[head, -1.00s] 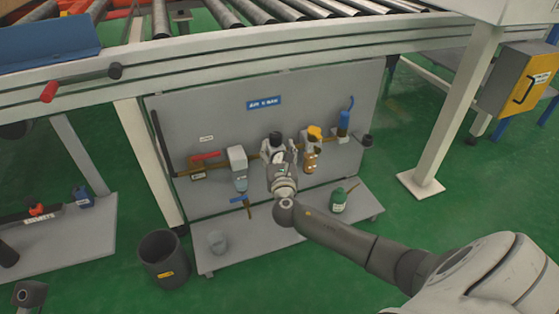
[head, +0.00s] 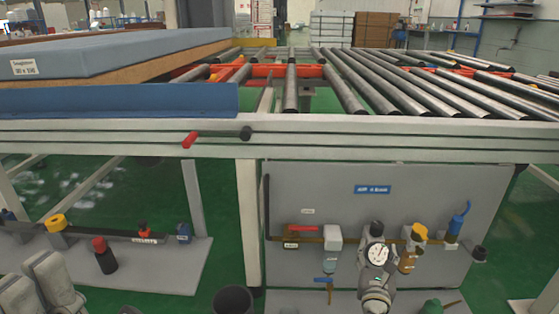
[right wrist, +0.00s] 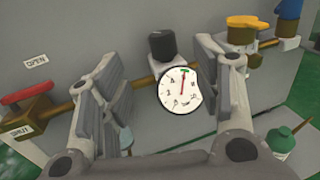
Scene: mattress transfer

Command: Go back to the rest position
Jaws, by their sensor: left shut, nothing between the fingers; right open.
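My right gripper (right wrist: 155,80) is open in the right wrist view, one finger on each side of a round white gauge (right wrist: 181,89) with a black knob above it. No object is gripped between the fingers. In the head view my right gripper (head: 376,283) is just in front of and below the gauge (head: 377,254), at the bottom edge. My left gripper (head: 40,286) shows as grey parts at the bottom left corner, shut and empty, partly cut off by the frame.
A grey panel (head: 320,195) carries a pipe with a red-handled valve (head: 303,228), a yellow-capped part (head: 419,232) and a blue-topped part (head: 458,220). A roller conveyor (head: 390,85) stands above it, with a blue-grey mattress (head: 110,52) at left. A dark bin (head: 233,299) is below.

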